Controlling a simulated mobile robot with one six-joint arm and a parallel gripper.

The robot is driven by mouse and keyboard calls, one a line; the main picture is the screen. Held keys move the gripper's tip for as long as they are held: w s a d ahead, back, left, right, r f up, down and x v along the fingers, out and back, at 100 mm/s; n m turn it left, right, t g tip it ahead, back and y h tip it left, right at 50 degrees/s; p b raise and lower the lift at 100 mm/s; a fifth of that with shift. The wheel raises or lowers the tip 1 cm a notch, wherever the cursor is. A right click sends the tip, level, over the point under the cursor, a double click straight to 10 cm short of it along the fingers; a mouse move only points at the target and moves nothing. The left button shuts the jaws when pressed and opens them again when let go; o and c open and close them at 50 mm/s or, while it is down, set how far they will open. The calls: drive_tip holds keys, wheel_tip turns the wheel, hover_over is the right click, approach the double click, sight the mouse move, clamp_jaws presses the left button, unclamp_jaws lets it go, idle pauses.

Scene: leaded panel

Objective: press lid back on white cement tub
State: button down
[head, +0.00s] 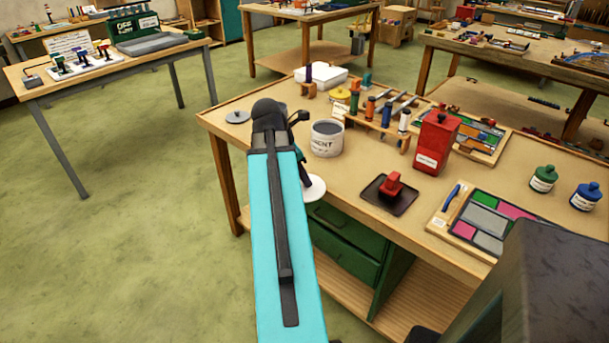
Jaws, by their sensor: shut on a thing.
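The white cement tub (326,141) stands upright on the workbench, with dark lettering on its side. Its top looks uncovered, showing grey inside. A white round lid (316,189) is at the bench's front edge, nearer to me than the tub and partly hidden by my arm. My gripper (306,182) is mostly hidden behind my turquoise arm; its dark part comes down to the lid, and it is shut on the lid. The lid is apart from the tub. The exact finger contact is hidden.
A grey disc (237,116) lies left of my arm. A wooden rack (376,124) of bottles stands right of the tub, with a red canister (436,142) farther right. A red-handled thing on a dark tray (390,194) sits in front. Some bench is bare between tub and tray.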

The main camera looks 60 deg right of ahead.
idle(0.4)
drive_tip(key=w+a+f, duration=0.1)
drive_tip(key=w+a, duration=0.9)
drive_tip(key=w, duration=0.3)
drive_tip(key=w+a, duration=1)
drive_tip(key=w, duration=0.2)
drive_tip(key=w+a, duration=0.4)
drive_tip(key=a, duration=0.6)
drive_tip(key=w+a+f, duration=0.1)
drive_tip(key=w+a, duration=0.2)
drive_tip(key=a, duration=0.8)
drive_tip(key=w+a, duration=0.4)
drive_tip(key=a, duration=0.6)
drive_tip(key=shift+w+a+f, duration=0.2)
drive_tip(key=shift+w, duration=0.15)
